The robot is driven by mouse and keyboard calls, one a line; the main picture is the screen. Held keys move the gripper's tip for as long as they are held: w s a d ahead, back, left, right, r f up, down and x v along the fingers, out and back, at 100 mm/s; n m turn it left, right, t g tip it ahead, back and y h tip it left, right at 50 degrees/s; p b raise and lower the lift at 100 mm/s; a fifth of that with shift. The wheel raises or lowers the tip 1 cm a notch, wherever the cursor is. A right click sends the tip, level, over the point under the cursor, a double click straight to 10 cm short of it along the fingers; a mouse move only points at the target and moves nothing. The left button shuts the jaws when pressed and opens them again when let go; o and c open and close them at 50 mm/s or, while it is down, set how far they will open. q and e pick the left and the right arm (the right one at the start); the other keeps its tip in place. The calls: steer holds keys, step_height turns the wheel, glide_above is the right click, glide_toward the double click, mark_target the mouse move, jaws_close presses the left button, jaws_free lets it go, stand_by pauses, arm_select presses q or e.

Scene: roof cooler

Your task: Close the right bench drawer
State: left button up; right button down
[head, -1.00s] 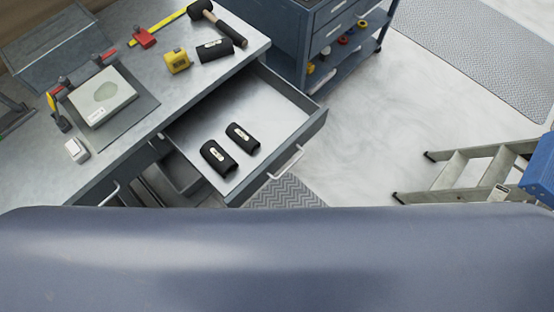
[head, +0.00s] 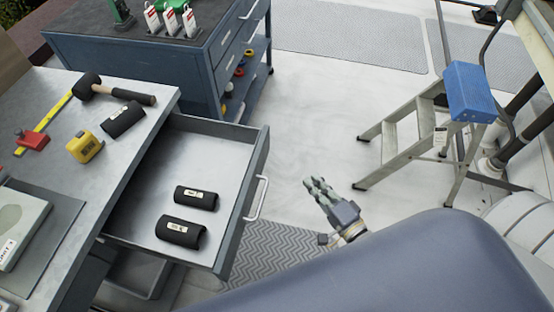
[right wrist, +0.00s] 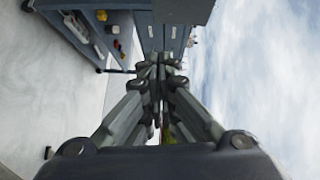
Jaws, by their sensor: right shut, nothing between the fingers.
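The right bench drawer (head: 225,150) is pulled well out from under the grey workbench top (head: 60,215) in the head view. Two black cylinders with pale labels lie in it, a nearer one (head: 180,232) and a farther one (head: 196,198). The drawer's silver handle (head: 257,198) is on its front face, at the right. My right gripper (head: 314,184) is to the right of the handle, apart from it, over the floor. Its fingers are together and empty; they also show in the right wrist view (right wrist: 160,72). My left gripper is out of view.
A blue tool cart (head: 190,65) stands behind the drawer. A stepladder (head: 410,130) with a blue top stands at the right. A mallet (head: 110,92), tape measure (head: 84,147) and red clamp (head: 32,140) lie on the bench. The floor between drawer and ladder is clear.

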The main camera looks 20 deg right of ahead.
arm_select(q)
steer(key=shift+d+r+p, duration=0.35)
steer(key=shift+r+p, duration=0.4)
steer(key=shift+p, duration=0.25)
arm_select(e)
steer(key=w+a+r, duration=0.1)
steer(key=w+a, duration=0.1)
steer(key=w, duration=0.4)
steer(key=w+a+r+m, duration=0.1)
steer(key=w+a, duration=0.2)
steer(key=w, duration=0.3)
steer(key=shift+w+a+r+t, duration=0.15)
steer(key=shift+a+r+t, duration=0.15)
steer(key=shift+t, duration=0.1)
